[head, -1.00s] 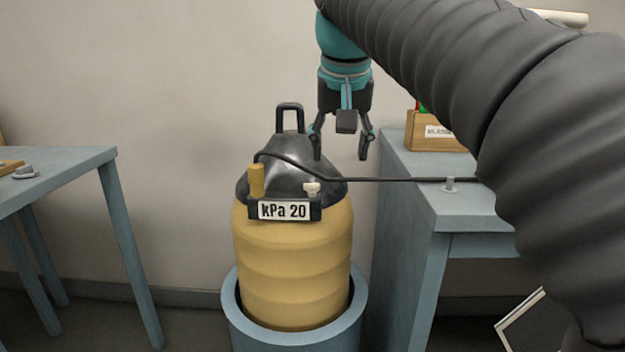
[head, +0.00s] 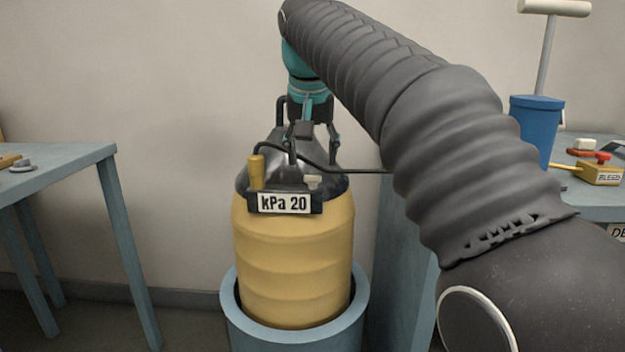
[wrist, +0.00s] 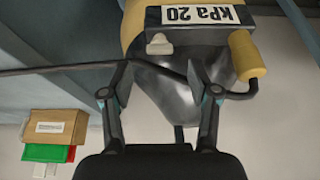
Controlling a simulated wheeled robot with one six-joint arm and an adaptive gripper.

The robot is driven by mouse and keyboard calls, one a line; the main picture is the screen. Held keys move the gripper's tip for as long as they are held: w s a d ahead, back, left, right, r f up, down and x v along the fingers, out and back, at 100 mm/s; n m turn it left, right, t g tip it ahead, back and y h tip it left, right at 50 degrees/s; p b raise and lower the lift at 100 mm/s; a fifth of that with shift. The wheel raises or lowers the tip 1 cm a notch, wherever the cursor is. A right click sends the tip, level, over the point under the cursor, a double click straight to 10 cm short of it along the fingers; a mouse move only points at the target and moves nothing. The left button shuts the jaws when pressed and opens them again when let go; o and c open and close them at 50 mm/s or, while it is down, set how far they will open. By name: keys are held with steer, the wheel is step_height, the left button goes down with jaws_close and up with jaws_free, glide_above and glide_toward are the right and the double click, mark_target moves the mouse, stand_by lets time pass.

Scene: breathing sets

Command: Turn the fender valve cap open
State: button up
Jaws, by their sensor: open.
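The fender (head: 293,245) is a yellow ribbed body with a dark cone top (head: 262,170) and a "kPa 20" plate (head: 285,202). A small cream cap (head: 313,181), which looks like the valve cap, sits just above the plate's right end. It shows at the upper middle of the wrist view (wrist: 159,46). My gripper (head: 313,150) is open and empty, fingers pointing down over the cone's right side. The fender's far side is hidden.
A black hose (head: 345,170) runs from the yellow cylinder (head: 256,172) past my fingers to the right. A blue stand (head: 362,315) holds the fender.

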mark_target(313, 176)
steer(key=shift+b+x, duration=0.45)
steer(key=shift+x, duration=1.95)
jaws_close()
